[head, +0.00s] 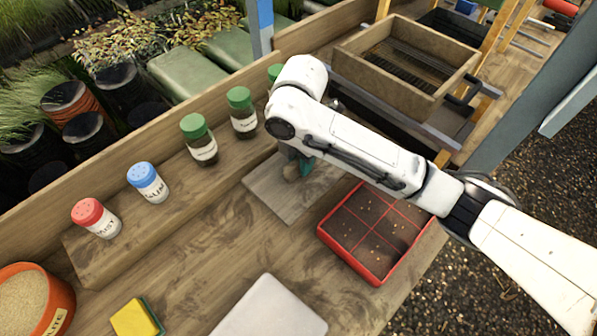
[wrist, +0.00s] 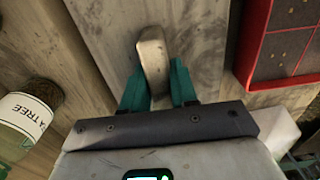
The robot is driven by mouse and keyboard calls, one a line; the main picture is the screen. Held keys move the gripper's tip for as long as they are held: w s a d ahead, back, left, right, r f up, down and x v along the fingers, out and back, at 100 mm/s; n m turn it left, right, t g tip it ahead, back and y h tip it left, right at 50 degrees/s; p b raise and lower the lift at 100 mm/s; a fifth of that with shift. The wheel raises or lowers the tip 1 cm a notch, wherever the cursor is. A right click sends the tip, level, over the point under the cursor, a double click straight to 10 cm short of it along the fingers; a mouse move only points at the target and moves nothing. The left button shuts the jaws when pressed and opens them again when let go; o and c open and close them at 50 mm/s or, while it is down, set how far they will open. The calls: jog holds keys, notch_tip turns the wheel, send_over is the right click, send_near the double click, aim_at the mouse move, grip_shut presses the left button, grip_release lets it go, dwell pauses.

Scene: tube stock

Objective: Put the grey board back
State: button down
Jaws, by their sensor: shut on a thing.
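The grey board (head: 272,197) is a flat, weathered square on the bench, left of the red tray in the head view. A worn, rounded grip (wrist: 152,52) stands up from it. My gripper (wrist: 157,88), with teal fingers, is shut on this grip; the board's bare face (wrist: 100,22) shows around it in the wrist view. In the head view my gripper (head: 298,168) is partly hidden by my arm, which also covers the board's far side. I cannot tell whether the board rests on the bench or is slightly raised.
A red tray of soil (head: 365,235) stands close to the board's right. Shaker jars, including a green-lidded one (head: 198,140), line the back ledge. A pale slab (head: 272,308), a yellow sponge (head: 133,318) and an orange pot (head: 35,300) are in front. A wooden sieve (head: 402,65) is behind.

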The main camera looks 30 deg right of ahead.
aim_at(298, 168)
jog(key=shift+w+f+b, duration=0.3)
jog(key=shift+f+b, duration=0.2)
notch_tip(298, 168, down, 3)
jog(key=b, duration=0.3)
jog(key=shift+w, duration=0.15)
jog(key=shift+f, duration=0.1)
jog(key=c, duration=0.9)
grip_release()
notch_tip(298, 168, up, 12)
jog(key=shift+r+p, duration=0.15)
jog(key=shift+p, duration=0.6)
